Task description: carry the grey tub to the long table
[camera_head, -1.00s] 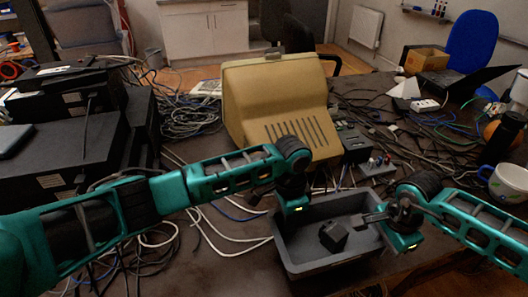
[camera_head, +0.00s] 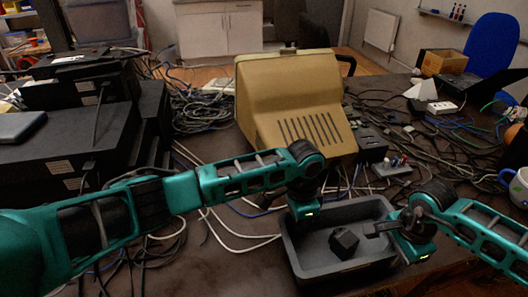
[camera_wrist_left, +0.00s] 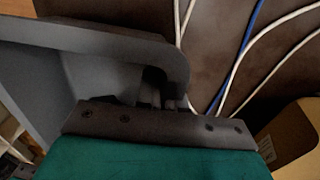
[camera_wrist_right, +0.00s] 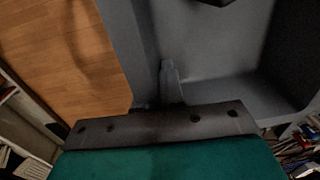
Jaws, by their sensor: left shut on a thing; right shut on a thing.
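The grey tub (camera_head: 345,272) is an open rectangular container at the near edge of the dark table, with a small black block (camera_head: 344,242) inside. My left gripper (camera_head: 304,212) is shut on its far left rim. My right gripper (camera_head: 378,229) is shut on its right rim. The tub wall sits between the fingers in the left wrist view (camera_wrist_left: 90,42) and the right wrist view (camera_wrist_right: 215,50). I cannot tell whether the tub rests on the table or hangs just above it. No other long table is clearly identifiable.
Black equipment boxes (camera_head: 55,150) are stacked at left. Loose cables (camera_head: 205,115) cover much of the table. A white mug (camera_head: 519,184) is at the right edge. Wooden floor (camera_wrist_right: 65,50) shows beside the tub.

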